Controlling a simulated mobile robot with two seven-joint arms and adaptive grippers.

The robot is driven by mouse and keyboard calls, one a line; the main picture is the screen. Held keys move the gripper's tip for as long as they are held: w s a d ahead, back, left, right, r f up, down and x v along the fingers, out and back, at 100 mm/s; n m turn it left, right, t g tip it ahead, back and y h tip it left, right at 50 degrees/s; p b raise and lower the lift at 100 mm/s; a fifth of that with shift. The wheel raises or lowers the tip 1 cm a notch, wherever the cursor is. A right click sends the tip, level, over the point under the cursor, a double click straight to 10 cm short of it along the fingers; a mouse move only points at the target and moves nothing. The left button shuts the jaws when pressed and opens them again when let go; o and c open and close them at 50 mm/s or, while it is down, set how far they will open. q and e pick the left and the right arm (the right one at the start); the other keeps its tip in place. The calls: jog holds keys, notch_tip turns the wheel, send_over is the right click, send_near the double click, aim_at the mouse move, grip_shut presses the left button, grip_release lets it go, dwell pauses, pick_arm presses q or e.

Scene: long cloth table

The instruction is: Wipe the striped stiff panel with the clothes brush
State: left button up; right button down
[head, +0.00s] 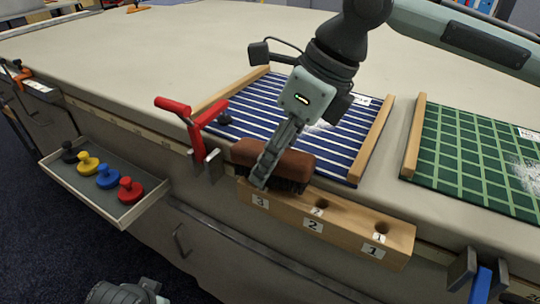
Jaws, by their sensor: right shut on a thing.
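The striped stiff panel (350,145) is dark blue with white stripes and lies on the table between two wooden strips. A patch of white specks (318,125) shows on it, partly behind my right gripper. The clothes brush (292,163) has a brown back and dark bristles facing down. My right gripper (266,172) is shut on the brush at the table's front edge, in front of the panel. The brush is at the "3" end of a numbered wooden block (345,228); I cannot tell whether it touches the block.
A red-handled clamp (190,122) stands left of the brush, a blue one (481,286) at lower right. A green checked panel (460,155) with white specks lies at right. A side tray (130,213) holds several coloured knobs.

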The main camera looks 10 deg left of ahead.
jog(key=shift+w+d+r+m+t, duration=0.1)
jog(key=shift+w+d+m+t, duration=0.1)
jog(key=shift+w+t, duration=0.35)
jog(key=shift+w+d+r+m+t, duration=0.1)
jog(key=shift+w+d+t, duration=0.1)
jog(key=shift+w+t, duration=0.3)
jog(key=s+a, duration=0.2)
jog(key=s, duration=0.4)
jog(key=shift+a+f, duration=0.15)
jog(key=shift+a, duration=0.25)
jog(key=shift+s, duration=0.1)
jog(key=shift+h, duration=0.3)
jog(key=shift+r, duration=3)
notch_tip(320, 180, up, 3)
jog(key=shift+f, duration=0.1)
